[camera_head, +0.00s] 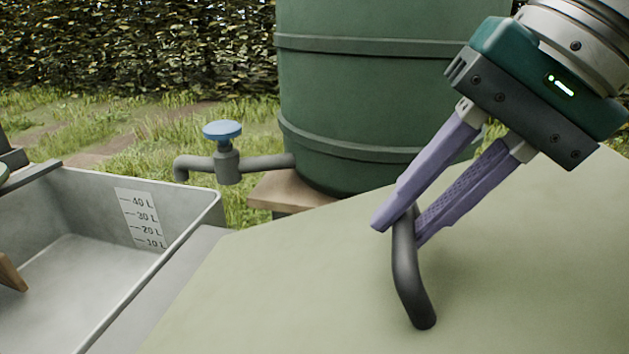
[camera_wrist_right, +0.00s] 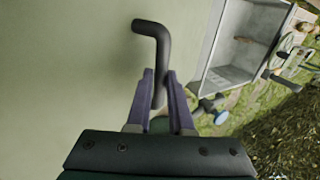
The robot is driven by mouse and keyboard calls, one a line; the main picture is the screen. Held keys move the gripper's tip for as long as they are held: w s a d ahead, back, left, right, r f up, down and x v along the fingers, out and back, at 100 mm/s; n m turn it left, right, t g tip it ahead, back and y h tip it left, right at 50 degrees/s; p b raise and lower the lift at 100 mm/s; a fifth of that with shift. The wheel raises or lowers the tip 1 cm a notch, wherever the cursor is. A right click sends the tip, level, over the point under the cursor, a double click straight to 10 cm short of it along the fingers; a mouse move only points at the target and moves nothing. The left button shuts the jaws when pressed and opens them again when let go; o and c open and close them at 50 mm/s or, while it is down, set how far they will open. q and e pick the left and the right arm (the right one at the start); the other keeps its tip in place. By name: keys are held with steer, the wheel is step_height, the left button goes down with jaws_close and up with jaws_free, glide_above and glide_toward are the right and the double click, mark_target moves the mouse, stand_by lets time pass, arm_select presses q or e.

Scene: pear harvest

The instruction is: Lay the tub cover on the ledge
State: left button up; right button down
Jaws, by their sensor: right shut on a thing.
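The tub cover (camera_head: 290,285) is a broad, flat, pale green panel with a dark bent-bar handle (camera_head: 408,275). It fills the lower right of the head view and the left of the right wrist view (camera_wrist_right: 60,80). My right gripper (camera_head: 402,228) has its purple fingers shut on the handle, which also shows between the fingertips in the right wrist view (camera_wrist_right: 152,50). The grey tub (camera_head: 212,208) is at the left, open at least in part, with a litre scale on its inner wall. I cannot make out the ledge. My left gripper is not in view.
A green barrel (camera_head: 350,110) stands on a wooden support (camera_head: 275,190) behind the cover. A grey tap with a blue handle (camera_head: 222,130) sticks out from it toward the tub. A brown wooden piece (camera_head: 10,272) shows at the left edge. Grass and a hedge lie behind.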

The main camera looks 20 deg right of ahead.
steer(key=shift+d+f, duration=0.15)
steer(key=shift+f, duration=0.4)
step_height(320, 180, down, 10)
steer(key=b, duration=0.7)
steer(key=shift+f+b, duration=0.5)
steer(key=shift+b, duration=0.15)
steer(key=shift+d+f+b, duration=0.15)
steer(key=shift+f+b, duration=0.4)
steer(key=shift+b, duration=0.2)
steer(key=c, duration=0.7)
jaws_free()
steer(key=shift+c, duration=0.2)
steer(key=shift+r, duration=0.1)
